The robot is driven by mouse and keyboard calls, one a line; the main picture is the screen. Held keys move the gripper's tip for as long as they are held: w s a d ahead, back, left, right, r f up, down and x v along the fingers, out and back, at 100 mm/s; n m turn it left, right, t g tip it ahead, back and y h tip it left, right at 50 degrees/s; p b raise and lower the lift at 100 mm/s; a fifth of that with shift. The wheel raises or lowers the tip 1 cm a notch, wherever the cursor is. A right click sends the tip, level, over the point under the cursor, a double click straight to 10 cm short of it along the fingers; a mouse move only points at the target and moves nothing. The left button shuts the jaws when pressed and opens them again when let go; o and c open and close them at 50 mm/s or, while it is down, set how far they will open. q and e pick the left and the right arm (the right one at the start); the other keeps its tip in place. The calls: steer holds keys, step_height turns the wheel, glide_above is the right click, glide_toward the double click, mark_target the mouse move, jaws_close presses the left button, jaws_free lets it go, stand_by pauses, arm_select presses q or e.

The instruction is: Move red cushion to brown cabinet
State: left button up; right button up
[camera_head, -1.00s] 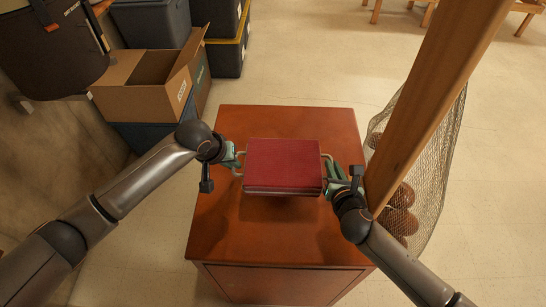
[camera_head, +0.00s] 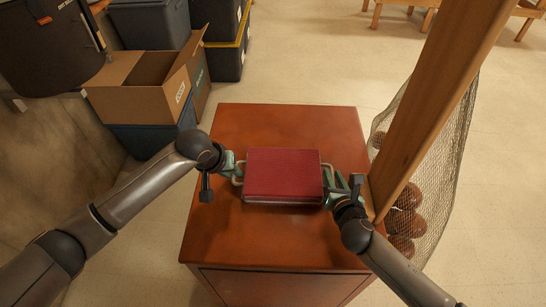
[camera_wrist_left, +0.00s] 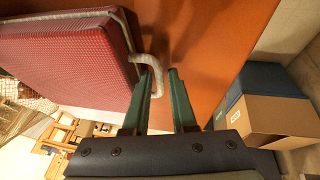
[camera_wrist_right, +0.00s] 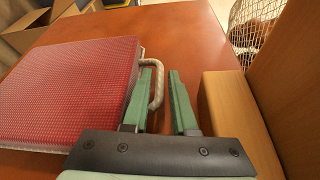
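The red cushion (camera_head: 283,174) is a flat block with a pale loop handle on each side. It lies level over the brown cabinet (camera_head: 290,240) and appears to rest on its top, near the middle. My left gripper (camera_head: 236,170) is at the cushion's left handle (camera_wrist_left: 157,80); its fingers (camera_wrist_left: 162,72) stand apart, one on each side of the handle bar, with a gap. My right gripper (camera_head: 332,185) is at the right handle (camera_wrist_right: 157,88); its fingers (camera_wrist_right: 160,72) also stand apart around the bar. The cushion's underside is hidden.
A wooden post (camera_head: 440,100) stands close to the cabinet's right side and my right arm. Behind it hangs a net (camera_head: 452,165) with brown balls. An open cardboard box (camera_head: 135,105) and bins (camera_head: 150,22) stand at back left. The cabinet top is otherwise clear.

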arm_select(q)
steer(key=shift+o, duration=1.2)
arm_select(e)
steer(key=shift+o, duration=1.1)
arm_select(q)
steer(key=o, duration=0.7)
steer(key=shift+d+r, duration=0.1)
steer(key=shift+d, duration=0.05)
steer(key=shift+c, duration=0.2)
arm_select(e)
steer(key=shift+a, duration=0.15)
arm_select(q)
steer(key=shift+o, duration=0.4)
steer(key=shift+s+d, duration=0.1)
steer(key=shift+d, duration=0.05)
arm_select(e)
steer(key=shift+s, duration=0.1)
steer(key=shift+a, duration=0.1)
arm_select(q)
steer(key=shift+r, duration=0.1)
arm_select(e)
steer(key=shift+r, duration=0.1)
arm_select(q)
steer(key=v, duration=0.8)
steer(key=shift+a, duration=0.3)
arm_select(e)
steer(key=shift+c, duration=0.2)
